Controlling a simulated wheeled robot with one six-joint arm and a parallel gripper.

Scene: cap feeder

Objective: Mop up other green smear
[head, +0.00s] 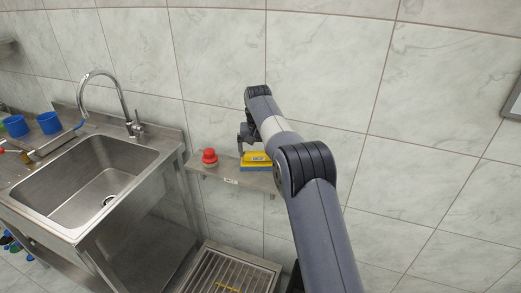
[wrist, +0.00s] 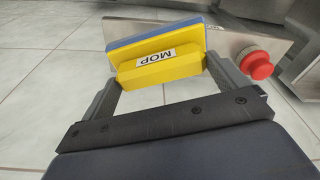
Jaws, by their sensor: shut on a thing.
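My gripper (wrist: 162,74) is shut on the mop (wrist: 160,65), a yellow block labelled MOP with a blue pad. One finger shows on each side of the yellow handle in the wrist view. In the head view the mop (head: 257,160) is at the small steel shelf (head: 231,179), blue side down. I cannot tell whether the pad touches the shelf. My gripper (head: 246,140) is partly hidden by my arm there. No green smear is visible in either view.
A red button (head: 209,157) stands on the shelf left of the mop; it also shows in the wrist view (wrist: 257,65). A steel sink (head: 88,180) with a tall tap (head: 107,95) is at left. Blue cups (head: 49,122) stand behind it. A floor grate (head: 227,272) lies below.

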